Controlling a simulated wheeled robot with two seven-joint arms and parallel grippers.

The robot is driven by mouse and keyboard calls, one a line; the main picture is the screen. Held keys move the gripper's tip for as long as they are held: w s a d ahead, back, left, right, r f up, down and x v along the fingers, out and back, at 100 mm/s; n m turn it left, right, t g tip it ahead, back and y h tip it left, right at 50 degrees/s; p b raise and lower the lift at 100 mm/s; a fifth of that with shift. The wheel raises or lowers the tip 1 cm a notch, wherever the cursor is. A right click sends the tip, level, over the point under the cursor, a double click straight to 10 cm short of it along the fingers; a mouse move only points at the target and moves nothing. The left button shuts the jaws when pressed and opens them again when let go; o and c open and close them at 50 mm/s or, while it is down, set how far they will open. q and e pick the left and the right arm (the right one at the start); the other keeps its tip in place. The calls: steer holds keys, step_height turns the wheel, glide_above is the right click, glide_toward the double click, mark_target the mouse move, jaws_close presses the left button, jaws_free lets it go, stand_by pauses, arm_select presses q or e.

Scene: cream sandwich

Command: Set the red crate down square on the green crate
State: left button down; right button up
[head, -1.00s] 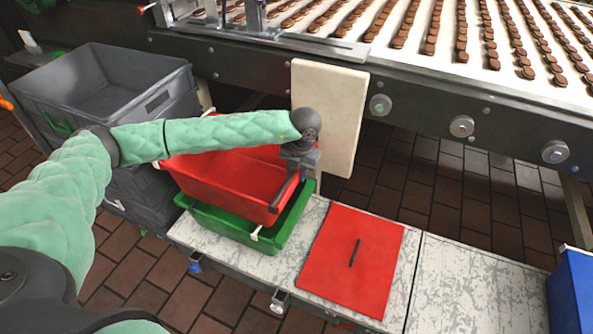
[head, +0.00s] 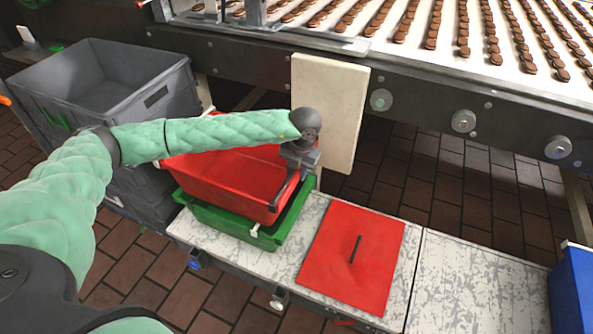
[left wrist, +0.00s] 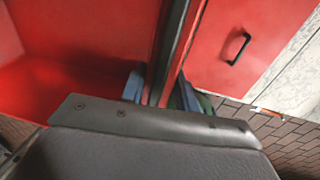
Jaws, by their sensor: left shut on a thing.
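The red crate (head: 225,177) is above the green crate (head: 237,228), covering most of it. The green front wall and right rim show below and beside it. The red crate looks a little turned against the green one; whether its bottom touches the green rim I cannot tell. My left gripper (head: 288,190) is shut on the red crate's right wall. In the left wrist view the fingers (left wrist: 160,90) straddle that wall, with the red crate's inside (left wrist: 75,50) to the left. My arm hides part of the red crate's back. My right gripper is out of view.
A flat red panel with a black handle (head: 352,262) lies on the worn white bench (head: 455,285), right of the crates. Grey crates (head: 110,85) stand at left, a pale board (head: 328,115) behind. A blue container (head: 575,290) is at far right. The conveyor (head: 470,45) runs behind.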

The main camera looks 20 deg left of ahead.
arm_select(q)
steer(key=c, duration=1)
jaws_free()
steer(key=shift+r, duration=0.1)
steer(key=shift+o, duration=0.2)
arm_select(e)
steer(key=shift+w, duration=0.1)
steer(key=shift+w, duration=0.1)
arm_select(q)
steer(key=r, duration=0.6)
steer(key=shift+d, duration=0.35)
steer(key=shift+d+r, duration=0.1)
steer(key=shift+r, duration=0.7)
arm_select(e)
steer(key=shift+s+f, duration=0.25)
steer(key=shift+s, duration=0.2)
